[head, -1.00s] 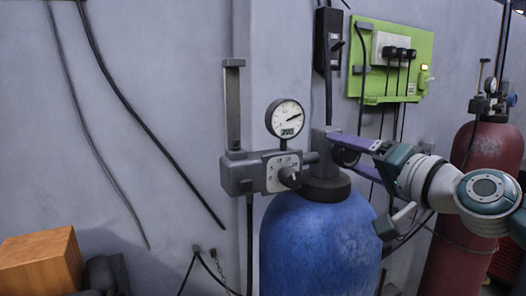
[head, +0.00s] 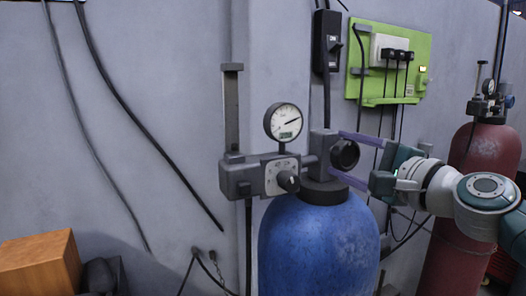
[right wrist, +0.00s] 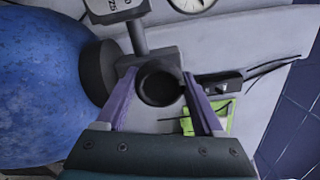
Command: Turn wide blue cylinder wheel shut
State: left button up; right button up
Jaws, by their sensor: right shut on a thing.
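The wide blue cylinder (head: 318,245) stands upright against the wall. Its dark round wheel (head: 346,155) is on the right side of the valve on top; it also shows in the right wrist view (right wrist: 160,86). My right gripper (head: 338,153) comes in from the right, its purple fingers one above and one below the wheel, shut on it. In the right wrist view the fingers of the gripper (right wrist: 160,78) lie on either side of the wheel. My left gripper is not in view.
A regulator block with a knob (head: 288,180) and a round gauge (head: 284,122) sits left of the valve. A green socket board (head: 418,80) with cables hangs behind. A red cylinder (head: 480,150) stands right, a wooden box (head: 35,265) lower left.

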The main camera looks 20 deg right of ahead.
jog(key=shift+m, duration=1.1)
jog(key=o, duration=1.4)
jog(key=shift+c, duration=0.2)
jog(key=s+b, duration=0.1)
jog(key=s, duration=0.9)
jog(key=shift+d, duration=0.4)
